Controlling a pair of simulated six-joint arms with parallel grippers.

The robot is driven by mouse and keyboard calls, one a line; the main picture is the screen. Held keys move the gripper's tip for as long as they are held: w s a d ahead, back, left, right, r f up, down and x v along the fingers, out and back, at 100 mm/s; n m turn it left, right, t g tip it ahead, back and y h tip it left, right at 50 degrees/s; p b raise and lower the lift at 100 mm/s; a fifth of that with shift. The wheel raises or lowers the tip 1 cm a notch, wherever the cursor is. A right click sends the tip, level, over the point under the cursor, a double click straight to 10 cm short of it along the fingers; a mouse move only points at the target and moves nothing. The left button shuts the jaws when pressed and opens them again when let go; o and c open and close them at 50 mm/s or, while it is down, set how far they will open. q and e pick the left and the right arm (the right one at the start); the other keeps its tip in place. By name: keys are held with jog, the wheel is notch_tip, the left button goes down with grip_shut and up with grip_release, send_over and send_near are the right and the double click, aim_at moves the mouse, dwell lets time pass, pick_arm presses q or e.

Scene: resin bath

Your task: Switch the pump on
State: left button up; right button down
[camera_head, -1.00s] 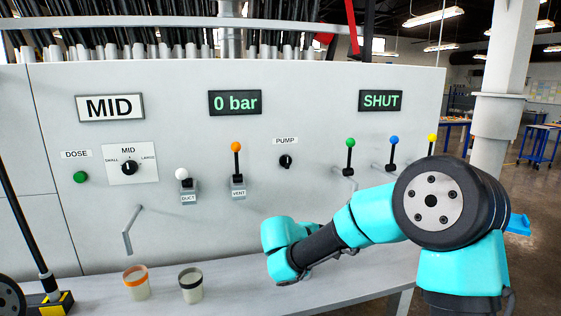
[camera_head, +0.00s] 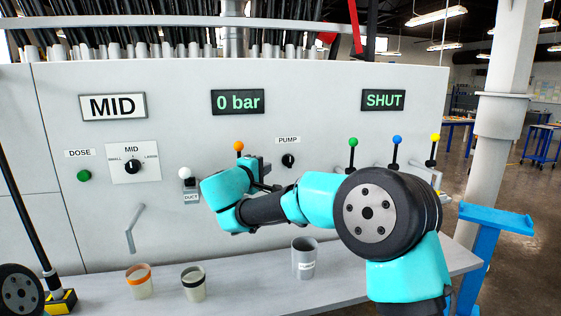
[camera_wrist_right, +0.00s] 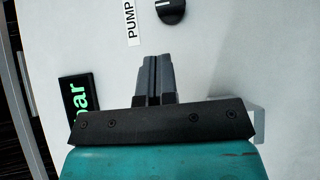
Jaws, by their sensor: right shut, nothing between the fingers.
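The pump switch is a round black knob (camera_head: 288,160) under the PUMP label (camera_head: 288,140) on the grey panel. In the right wrist view the knob (camera_wrist_right: 171,10) is partly cut off at the top edge, beyond my fingertips, with a pale mark on its face. My left gripper is not in view.
The pressure display (camera_head: 238,101) reads 0 bar. An orange-topped vent lever (camera_head: 239,146) is partly hidden behind my right gripper. A white-topped duct lever (camera_head: 185,173) is left of it. Green, blue and yellow levers are at the right. Several cups, including a grey cup (camera_head: 305,262), stand on the bench.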

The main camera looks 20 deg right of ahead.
aim_at(287, 156)
jog(key=shift+w+d, duration=0.1)
jog(key=x, duration=0.9)
jog(key=shift+w+d, duration=0.25)
jog(key=shift+d, duration=0.05)
jog(key=shift+a, duration=0.1)
